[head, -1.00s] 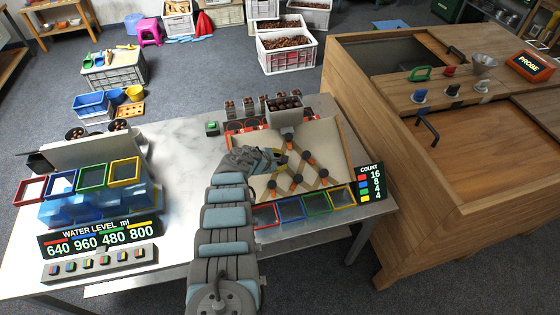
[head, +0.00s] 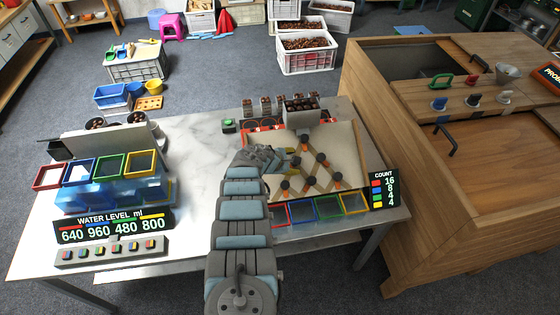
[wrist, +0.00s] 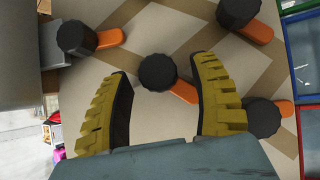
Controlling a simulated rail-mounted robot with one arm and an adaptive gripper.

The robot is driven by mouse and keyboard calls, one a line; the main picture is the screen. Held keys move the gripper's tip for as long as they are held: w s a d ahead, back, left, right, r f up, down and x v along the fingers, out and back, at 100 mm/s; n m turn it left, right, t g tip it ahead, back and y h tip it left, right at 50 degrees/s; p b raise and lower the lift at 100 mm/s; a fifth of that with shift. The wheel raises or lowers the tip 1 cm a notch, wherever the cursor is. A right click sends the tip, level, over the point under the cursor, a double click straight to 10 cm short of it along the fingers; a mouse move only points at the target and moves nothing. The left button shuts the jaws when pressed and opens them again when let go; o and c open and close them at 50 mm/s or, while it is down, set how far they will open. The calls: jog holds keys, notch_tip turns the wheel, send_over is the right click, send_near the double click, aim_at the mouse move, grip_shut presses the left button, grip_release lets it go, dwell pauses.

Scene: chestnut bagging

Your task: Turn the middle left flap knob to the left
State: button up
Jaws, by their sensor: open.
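The middle left flap knob (wrist: 158,72) is black and round, with an orange flap (wrist: 186,91) slanting to the lower right in the wrist view. In the head view this knob (head: 295,161) is partly hidden by my gripper (head: 289,158). My gripper's yellow, ridged fingers also show in the wrist view (wrist: 162,85). They are open, one on each side of the knob, with a visible gap to each side. Whether the fingertips are level with the knob is hard to tell.
Other knobs with orange flaps stand close by: the top one (wrist: 76,37), the bottom middle one (wrist: 238,12) and the bottom left one (wrist: 262,117). Colored bins, including a blue one (head: 302,212), line the board's front. A chestnut hopper (head: 300,112) stands behind.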

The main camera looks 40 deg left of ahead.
jog(key=shift+s+r, duration=0.3)
jog(key=shift+r, duration=0.15)
jog(key=shift+s+r, duration=0.15)
jog(key=shift+s, duration=0.1)
jog(key=shift+d+r, duration=0.25)
jog(key=shift+r, duration=0.2)
jog(key=shift+s+a+r, duration=0.2)
jog(key=shift+s+r, duration=0.2)
jog(key=shift+s, duration=0.25)
jog(key=shift+v, duration=3.75)
jog(key=shift+s+d+f, duration=0.1)
